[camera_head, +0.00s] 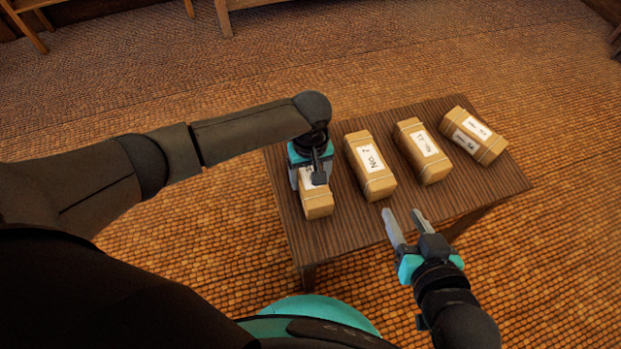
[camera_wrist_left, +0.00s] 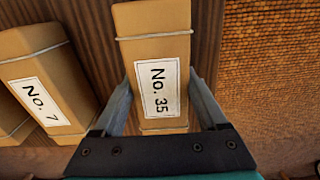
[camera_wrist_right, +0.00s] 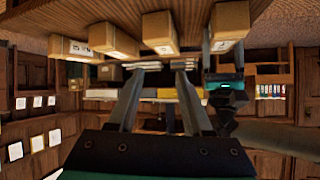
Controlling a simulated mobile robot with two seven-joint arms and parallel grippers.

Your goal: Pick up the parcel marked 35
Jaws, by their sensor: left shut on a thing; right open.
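The parcel marked No. 35 (camera_wrist_left: 158,50) is a brown box with string and a white label, at the left end of the small table in the head view (camera_head: 317,203). My left gripper (camera_head: 312,183) comes down over it from above and is shut on it. In the left wrist view the fingers (camera_wrist_left: 160,105) lie along both sides of the parcel, beside its label. Whether the parcel touches the table cannot be told. My right gripper (camera_head: 405,216) is open and empty at the table's front edge; its fingers also show in the right wrist view (camera_wrist_right: 162,85).
The dark wooden table (camera_head: 335,235) also bears the No. 7 parcel (camera_head: 370,168), close beside on the right, then another labelled parcel (camera_head: 423,152) and a slanted one (camera_head: 473,136) with two labels. Woven flooring (camera_head: 180,250) surrounds the table.

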